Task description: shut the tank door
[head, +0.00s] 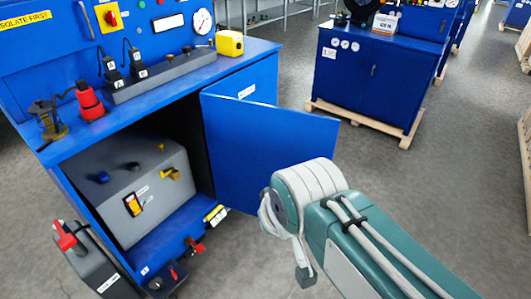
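The tank door (255,145) is a blue panel on the front of the blue workbench cabinet (232,83). It stands open, swung outward, with dark interior showing to its left. A grey tank (135,195) sits inside the opening, with a yellow-handled valve and a red-and-yellow switch on it. My arm reaches in from the lower right, and its pale rounded wrist overlaps the door's lower right part. I cannot tell whether it touches the door. My gripper (285,235) is partly visible at the wrist's left side, below the door's edge; its fingers are not clear.
Red-handled valves (195,245) stick out along the cabinet's bottom front edge. A grey canister (88,262) with a red handle stands at the lower left. Another blue cabinet (370,70) on a wooden pallet stands behind at the right. Grey floor (460,190) is open on the right.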

